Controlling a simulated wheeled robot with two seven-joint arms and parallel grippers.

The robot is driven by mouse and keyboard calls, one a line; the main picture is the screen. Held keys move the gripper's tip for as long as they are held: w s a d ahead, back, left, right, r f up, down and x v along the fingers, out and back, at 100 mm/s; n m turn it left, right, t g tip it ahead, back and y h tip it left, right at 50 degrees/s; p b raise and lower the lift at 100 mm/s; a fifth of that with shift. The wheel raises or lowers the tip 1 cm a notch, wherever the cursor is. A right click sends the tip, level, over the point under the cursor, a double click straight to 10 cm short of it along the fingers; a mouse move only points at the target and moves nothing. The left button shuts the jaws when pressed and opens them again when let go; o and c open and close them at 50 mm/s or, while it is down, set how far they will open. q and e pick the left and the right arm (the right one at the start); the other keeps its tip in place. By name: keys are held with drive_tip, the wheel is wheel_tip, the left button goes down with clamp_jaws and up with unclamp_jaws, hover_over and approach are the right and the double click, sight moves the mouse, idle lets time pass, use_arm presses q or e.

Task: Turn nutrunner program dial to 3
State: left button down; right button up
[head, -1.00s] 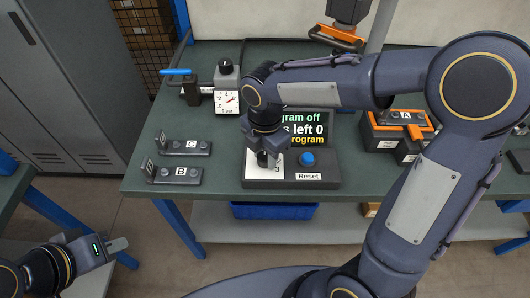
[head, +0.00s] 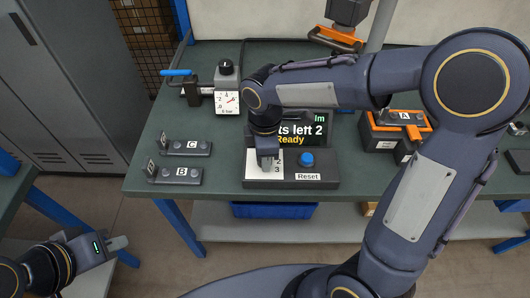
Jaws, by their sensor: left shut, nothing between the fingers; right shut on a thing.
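The nutrunner control box (head: 318,180) stands on the green bench, with a blue Reset button (head: 307,159) and a white dial plate (head: 257,174) showing the numbers 2 and 3. Its screen (head: 305,128) is partly hidden by my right arm and reads "ts left 2" and "Ready". My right gripper (head: 267,162) points down over the dial plate and is shut on the dial. The dial itself is hidden by the gripper, so its pointer cannot be read. My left gripper (head: 119,242) is shut and empty at the lower left, away from the bench.
Holders marked C (head: 190,148) and B (head: 181,175) lie left of the box. An orange-black case (head: 382,139) with a part marked A is at right. A blue bin (head: 275,210) sits below.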

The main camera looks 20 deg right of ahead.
drive_tip(key=m, duration=0.4)
drive_tip(key=shift+m, duration=0.3)
drive_tip(key=m, duration=0.3)
drive_tip(key=shift+m, duration=0.4)
drive_tip(key=m, duration=0.4)
drive_tip(key=shift+m, duration=2.1)
drive_tip(key=o, duration=1)
wheel_tip(320, 180, up, 8)
drive_tip(key=shift+f+p, duration=0.1)
drive_tip(key=shift+p, duration=0.4)
